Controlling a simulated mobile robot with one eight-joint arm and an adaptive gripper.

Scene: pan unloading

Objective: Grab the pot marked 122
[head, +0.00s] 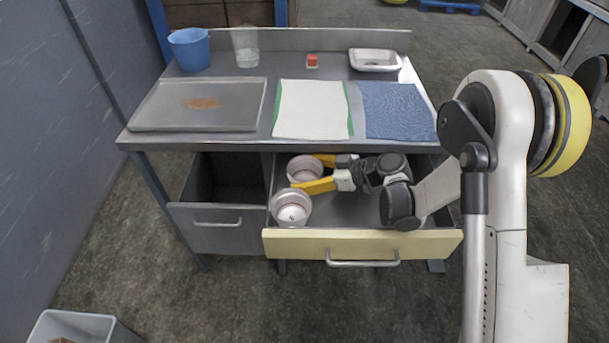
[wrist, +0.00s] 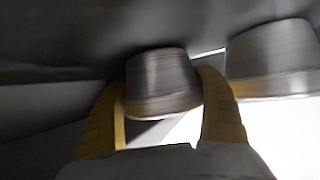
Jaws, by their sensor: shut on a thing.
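Two small metal pots are in the open yellow-fronted drawer (head: 362,245) in the head view. My gripper (head: 307,172) reaches into the drawer from the right, its yellow fingers shut on the rear pot (head: 300,165). In the wrist view the held pot (wrist: 160,82) sits between both fingers. The other pot (head: 291,209) stands in front of it, near the drawer's left front corner, and shows at right in the wrist view (wrist: 272,60). No number is readable on either pot, so I cannot tell which is 122.
The tabletop above the drawer holds a grey tray (head: 160,119), a white cloth (head: 312,110), a blue cloth (head: 396,112), a blue cup (head: 189,50), a clear cup (head: 245,48), a red block (head: 312,60) and a white dish (head: 375,60). A grey drawer (head: 218,230) stands open at left.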

